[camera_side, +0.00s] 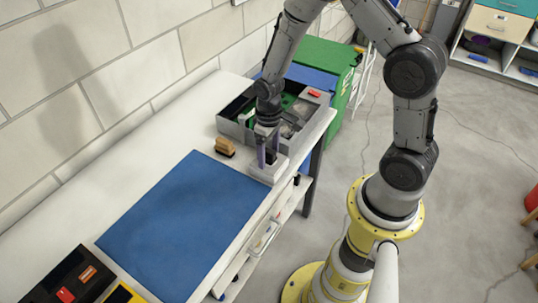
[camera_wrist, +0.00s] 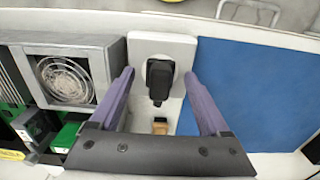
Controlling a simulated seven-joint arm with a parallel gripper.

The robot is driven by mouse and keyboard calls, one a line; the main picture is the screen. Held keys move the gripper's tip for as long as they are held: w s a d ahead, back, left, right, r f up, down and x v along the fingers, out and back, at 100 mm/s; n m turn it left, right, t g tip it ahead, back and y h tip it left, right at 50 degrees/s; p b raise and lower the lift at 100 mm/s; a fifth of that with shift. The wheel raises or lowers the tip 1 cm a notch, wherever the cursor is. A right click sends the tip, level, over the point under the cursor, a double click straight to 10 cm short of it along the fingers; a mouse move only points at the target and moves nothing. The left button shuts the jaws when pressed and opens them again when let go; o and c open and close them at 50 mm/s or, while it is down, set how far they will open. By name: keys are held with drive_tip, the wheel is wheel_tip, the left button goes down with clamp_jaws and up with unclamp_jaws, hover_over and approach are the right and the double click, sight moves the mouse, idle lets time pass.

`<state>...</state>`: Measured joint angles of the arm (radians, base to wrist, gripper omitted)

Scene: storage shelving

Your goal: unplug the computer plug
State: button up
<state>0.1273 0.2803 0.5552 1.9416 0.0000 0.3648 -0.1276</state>
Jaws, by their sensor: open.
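The black computer plug (camera_wrist: 159,82) sits in the white socket block (camera_wrist: 165,42) in the wrist view. My gripper (camera_wrist: 158,76) is open, with one purple finger on each side of the plug. Gaps show between the plug and both fingers. In the side view my gripper (camera_side: 268,157) points down at the white socket block (camera_side: 267,173) near the table's front edge. The plug is hard to make out there, between and behind the fingers. The open grey computer case (camera_side: 240,131) stands just behind the block; its fan (camera_wrist: 66,80) shows in the wrist view.
A blue mat (camera_side: 185,220) covers the middle of the white table. A small brown brush (camera_side: 225,147) lies near the block, left of my gripper. Black and yellow boxes (camera_side: 68,278) stand at the near left. A green cabinet (camera_side: 325,58) stands beyond the table.

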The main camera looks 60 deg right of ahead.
sight(269, 150)
idle(0.8)
clamp_jaws()
drive_tip(key=shift+r, duration=0.2)
idle(0.3)
drive_tip(key=shift+r, duration=2.85)
